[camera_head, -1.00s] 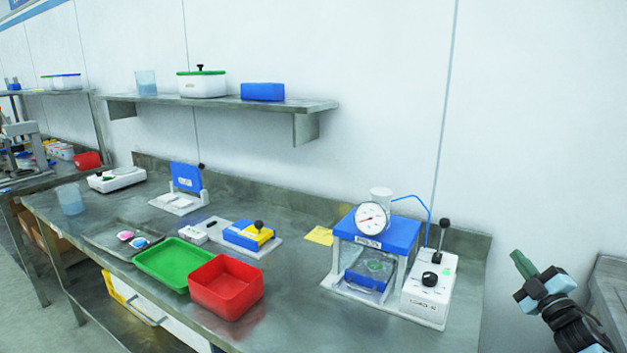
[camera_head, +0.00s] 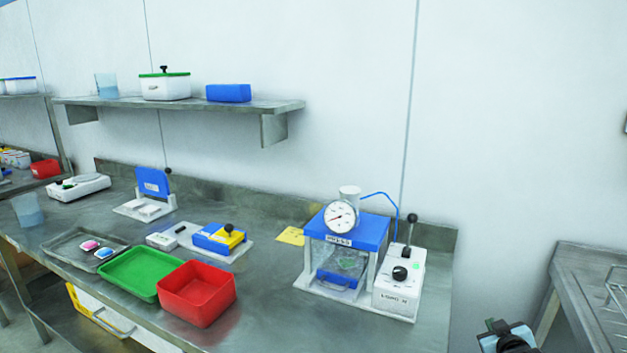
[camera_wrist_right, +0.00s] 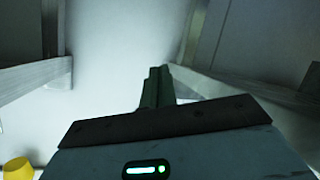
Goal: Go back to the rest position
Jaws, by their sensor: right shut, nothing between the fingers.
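My right gripper (camera_head: 497,326) shows at the bottom right of the head view, low and beside the right end of the steel bench (camera_head: 440,300). Only its upper part is in the picture. In the right wrist view its dark green fingers (camera_wrist_right: 155,85) are together with nothing between them. It touches nothing that I can see. My left gripper is in neither view.
On the bench stand a blue-topped press with a gauge (camera_head: 345,230), a control box (camera_head: 400,282), a red bin (camera_head: 197,292) and a green tray (camera_head: 130,272). Another steel table (camera_head: 590,270) stands at the right, with a gap between. A shelf (camera_head: 180,103) is above.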

